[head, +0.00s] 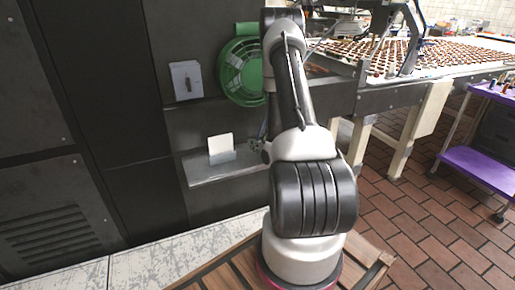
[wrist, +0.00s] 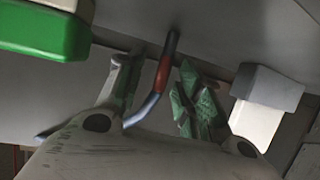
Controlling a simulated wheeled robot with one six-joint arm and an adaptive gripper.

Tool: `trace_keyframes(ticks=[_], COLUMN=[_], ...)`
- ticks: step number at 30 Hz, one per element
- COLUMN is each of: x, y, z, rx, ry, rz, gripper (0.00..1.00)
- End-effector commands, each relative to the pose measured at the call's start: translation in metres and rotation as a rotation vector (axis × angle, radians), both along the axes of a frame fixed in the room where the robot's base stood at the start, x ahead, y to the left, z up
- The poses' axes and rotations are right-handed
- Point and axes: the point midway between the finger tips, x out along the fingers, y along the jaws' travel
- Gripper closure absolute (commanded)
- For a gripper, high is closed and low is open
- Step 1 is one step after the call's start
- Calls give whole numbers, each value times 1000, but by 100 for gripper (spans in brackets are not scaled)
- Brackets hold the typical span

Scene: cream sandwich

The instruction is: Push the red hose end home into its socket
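In the wrist view, the hose (wrist: 152,103) is a grey-blue tube with a red band (wrist: 163,72) near its upper end. It bends away to the lower left. My gripper (wrist: 160,82) has its two green-padded fingers apart, one on each side of the hose by the red band. Gaps show between the hose and both fingers in this view. The hose's upper end meets a dark strip on the grey panel; I cannot make out the socket or how deep the end sits.
A green and white box (wrist: 45,30) is at upper left in the wrist view. A grey holder with a white card (wrist: 255,122) is at right; the card also shows in the head view (head: 221,143). A green reel (head: 242,70) hangs above. A conveyor (head: 400,85) stands at right.

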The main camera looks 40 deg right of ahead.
Motion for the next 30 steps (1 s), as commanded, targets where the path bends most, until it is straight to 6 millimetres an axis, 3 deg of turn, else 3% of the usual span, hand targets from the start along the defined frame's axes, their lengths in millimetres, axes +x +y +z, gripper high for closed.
trace_keyframes(ticks=[6,12,24,30], x=[1,1,1,1], y=[0,0,0,-1], z=[0,0,1,21], rx=[0,0,0,-3], ry=[1,1,0,-3], rz=[-1,-1,-1,-1], gripper=[64,99,100,100])
